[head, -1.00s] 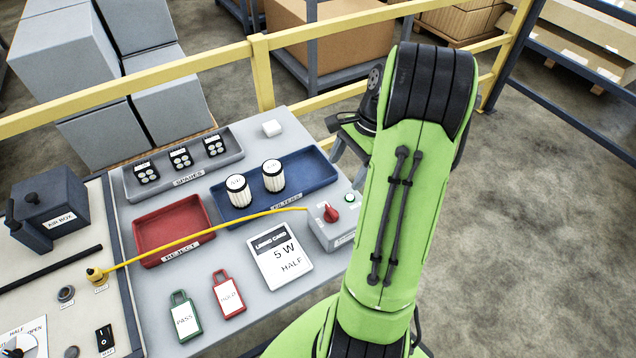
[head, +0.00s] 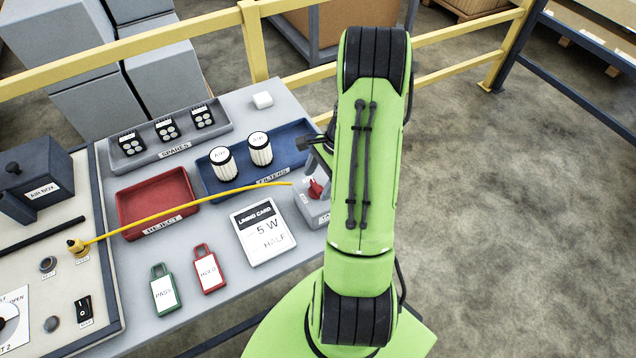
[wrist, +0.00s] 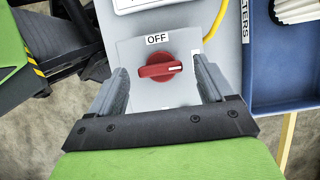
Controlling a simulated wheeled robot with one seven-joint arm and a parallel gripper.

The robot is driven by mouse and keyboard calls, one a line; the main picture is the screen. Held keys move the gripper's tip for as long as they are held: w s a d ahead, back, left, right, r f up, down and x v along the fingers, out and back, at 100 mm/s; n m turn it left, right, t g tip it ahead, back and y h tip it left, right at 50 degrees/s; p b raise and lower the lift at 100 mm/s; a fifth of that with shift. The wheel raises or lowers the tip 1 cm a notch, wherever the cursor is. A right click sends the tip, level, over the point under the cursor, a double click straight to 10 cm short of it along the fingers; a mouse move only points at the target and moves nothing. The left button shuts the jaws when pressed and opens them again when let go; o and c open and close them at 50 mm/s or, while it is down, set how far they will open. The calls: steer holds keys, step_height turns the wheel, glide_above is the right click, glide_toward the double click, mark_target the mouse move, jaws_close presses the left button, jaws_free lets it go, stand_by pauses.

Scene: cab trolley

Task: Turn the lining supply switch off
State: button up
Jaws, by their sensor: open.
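The lining supply switch is a red rotary knob (wrist: 160,68) on a light grey box (wrist: 185,45), with an OFF label above it in the wrist view. The knob's white mark points to the right in that view, not at OFF. In the head view the knob (head: 315,188) shows beside my arm, and the box (head: 308,207) is partly hidden by it. My gripper (wrist: 160,80) is open, with one finger on either side of the knob. The fingers look apart from the knob; their height above it is hard to tell.
A yellow cable (head: 190,208) runs from the left panel to the box. The blue filter tray (head: 215,185) lies close beside the box. The lining card (head: 262,232) and red HOLD tag (head: 207,270) lie nearby. A yellow rail (head: 256,50) stands behind.

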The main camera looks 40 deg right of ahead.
steer(key=shift+a+f, duration=0.15)
steer(key=shift+f, duration=0.4)
steer(key=shift+r, duration=0.1)
steer(key=c, duration=1)
steer(key=shift+c, duration=0.2)
